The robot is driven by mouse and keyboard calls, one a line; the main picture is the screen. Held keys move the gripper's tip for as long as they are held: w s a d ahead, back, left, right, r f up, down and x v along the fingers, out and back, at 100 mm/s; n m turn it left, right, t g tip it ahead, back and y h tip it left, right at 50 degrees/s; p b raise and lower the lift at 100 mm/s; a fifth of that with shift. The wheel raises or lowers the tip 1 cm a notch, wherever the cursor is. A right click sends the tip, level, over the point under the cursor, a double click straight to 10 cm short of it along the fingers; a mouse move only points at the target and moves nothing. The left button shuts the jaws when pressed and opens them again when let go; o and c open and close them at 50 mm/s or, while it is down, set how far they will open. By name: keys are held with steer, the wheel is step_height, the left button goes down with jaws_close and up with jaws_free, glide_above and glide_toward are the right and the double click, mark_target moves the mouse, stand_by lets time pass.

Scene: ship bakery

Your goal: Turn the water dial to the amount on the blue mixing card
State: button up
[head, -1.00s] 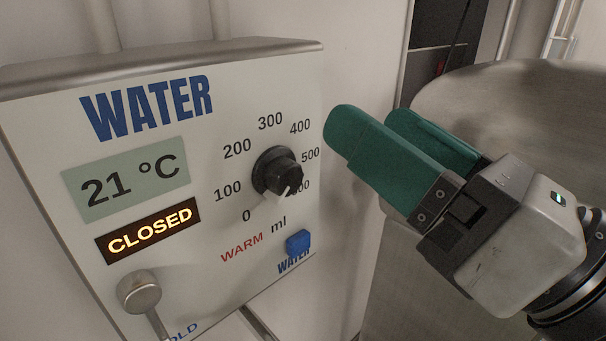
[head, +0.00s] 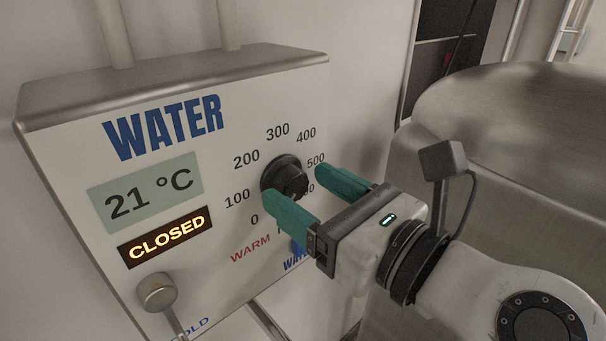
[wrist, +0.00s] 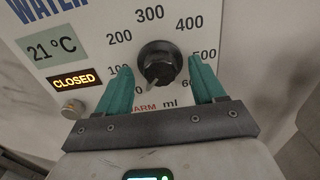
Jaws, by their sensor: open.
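The water dial (head: 285,178) is a black round knob on the panel, ringed by numbers from 0 to 600 ml. In the wrist view the dial (wrist: 158,60) shows a pale pointer mark at its lower side, pointing down and slightly left, near the 0. My gripper (head: 296,188) has two green fingers, spread apart. In the wrist view my gripper (wrist: 160,68) has one finger to each side of the dial, with gaps between fingers and knob. The fingers hide part of the lower scale in the head view. The blue mixing card is not in view.
The display (head: 147,194) reads 21 °C and the sign (head: 165,237) reads CLOSED. A metal lever (head: 158,291) is at the panel's lower left. A blue button (head: 298,247) is partly hidden behind my gripper. A large metal bowl (head: 500,110) stands close on the right.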

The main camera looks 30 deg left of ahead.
steer(key=shift+w+a, duration=0.2)
steer(key=shift+a, duration=0.4)
steer(key=shift+c, duration=0.5)
steer(key=c, duration=0.9)
